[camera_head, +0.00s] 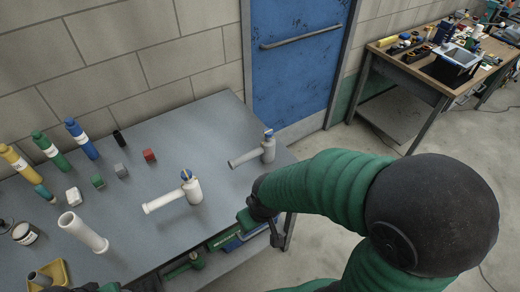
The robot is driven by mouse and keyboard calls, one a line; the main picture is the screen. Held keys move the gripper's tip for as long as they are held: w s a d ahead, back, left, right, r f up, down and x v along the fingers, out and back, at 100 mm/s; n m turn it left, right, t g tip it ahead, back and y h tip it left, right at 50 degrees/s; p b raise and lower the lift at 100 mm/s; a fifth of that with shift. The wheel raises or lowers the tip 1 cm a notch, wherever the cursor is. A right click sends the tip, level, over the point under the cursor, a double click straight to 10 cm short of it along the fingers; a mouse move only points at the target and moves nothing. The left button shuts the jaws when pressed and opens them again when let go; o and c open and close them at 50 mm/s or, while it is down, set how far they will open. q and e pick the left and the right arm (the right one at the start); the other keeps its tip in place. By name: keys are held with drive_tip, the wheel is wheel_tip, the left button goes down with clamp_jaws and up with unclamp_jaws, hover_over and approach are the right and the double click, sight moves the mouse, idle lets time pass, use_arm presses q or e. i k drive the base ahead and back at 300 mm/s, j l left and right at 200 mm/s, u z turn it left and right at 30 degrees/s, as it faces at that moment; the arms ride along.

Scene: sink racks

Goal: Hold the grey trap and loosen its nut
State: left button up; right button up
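A grey trap (267,152) with a blue nut (268,134) on top stands near the right end of the bench, its pipe pointing left. A paler, whitish trap (193,190) with a blue top lies nearer the middle, its pipe also pointing left. My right gripper (272,228) is at the bench's front right edge, below and apart from the grey trap. Its fingers are small and dark, so I cannot tell their opening. Dark parts at the bottom left edge (88,288) look like my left gripper, mostly cut off by the frame.
The grey bench (225,125) also carries a white pipe (83,232), several bottles, small coloured blocks, a can (26,232) and a yellow tray (64,272). A lower shelf holds green items. A blue door (297,60) stands behind. The bench's back middle is clear.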

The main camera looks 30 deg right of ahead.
sight(268, 133)
drive_tip(key=i+l, duration=0.1)
drive_tip(key=l, duration=0.25)
drive_tip(key=i+l, duration=0.1)
drive_tip(key=l, duration=0.3)
drive_tip(key=i+l, duration=0.1)
drive_tip(key=l, duration=0.25)
drive_tip(key=i+l, duration=0.1)
drive_tip(key=l, duration=0.3)
drive_tip(key=i+l, duration=0.15)
drive_tip(key=l, duration=0.2)
